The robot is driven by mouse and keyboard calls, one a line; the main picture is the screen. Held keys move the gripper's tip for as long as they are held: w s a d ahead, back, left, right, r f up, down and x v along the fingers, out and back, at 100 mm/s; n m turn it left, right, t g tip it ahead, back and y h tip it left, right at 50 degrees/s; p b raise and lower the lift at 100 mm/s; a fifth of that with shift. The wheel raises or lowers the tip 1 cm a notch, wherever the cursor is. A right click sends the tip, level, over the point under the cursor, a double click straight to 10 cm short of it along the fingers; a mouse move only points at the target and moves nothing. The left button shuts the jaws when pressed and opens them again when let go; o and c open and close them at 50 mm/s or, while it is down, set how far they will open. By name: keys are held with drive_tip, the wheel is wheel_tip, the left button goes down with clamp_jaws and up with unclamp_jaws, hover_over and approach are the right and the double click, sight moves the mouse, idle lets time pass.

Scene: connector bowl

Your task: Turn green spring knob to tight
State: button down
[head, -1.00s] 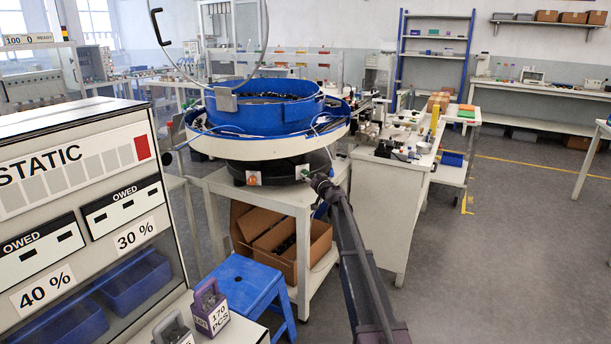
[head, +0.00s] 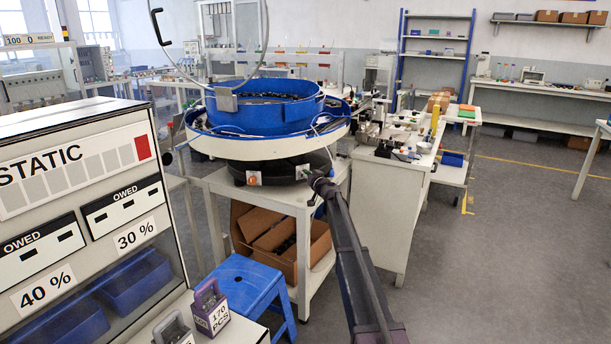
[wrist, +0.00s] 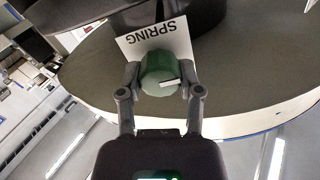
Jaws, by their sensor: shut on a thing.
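The green spring knob (wrist: 160,72) shows in the wrist view, with a white pointer line on its face towards the lower right. A white plate reading SPRING (wrist: 158,40), upside down in this view, is behind it. My gripper (wrist: 160,82) is shut on the knob, one finger on each side. In the head view my gripper (head: 312,174) is at the right front of the black base (head: 275,172) of the blue bowl feeder (head: 265,108). The knob is mostly hidden there. I see no tight mark.
The feeder stands on a pale table (head: 265,195) with cardboard boxes (head: 275,240) below. A blue stool (head: 245,285) is in front. A white workbench (head: 385,205) stands close on the right. Open floor (head: 490,260) lies further right.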

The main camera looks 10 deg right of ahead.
drive_tip(key=shift+a, duration=0.15)
drive_tip(key=shift+m, duration=0.3)
drive_tip(key=m, duration=0.3)
drive_tip(key=shift+w+d+m, duration=0.1)
drive_tip(key=shift+d+m, duration=0.1)
drive_tip(key=shift+m, duration=0.2)
drive_tip(key=m, duration=0.4)
drive_tip(key=shift+m, duration=0.3)
drive_tip(key=m, duration=0.4)
drive_tip(key=shift+d+f+m, duration=0.1)
drive_tip(key=shift+f+m, duration=0.05)
drive_tip(key=shift+m, duration=2.35)
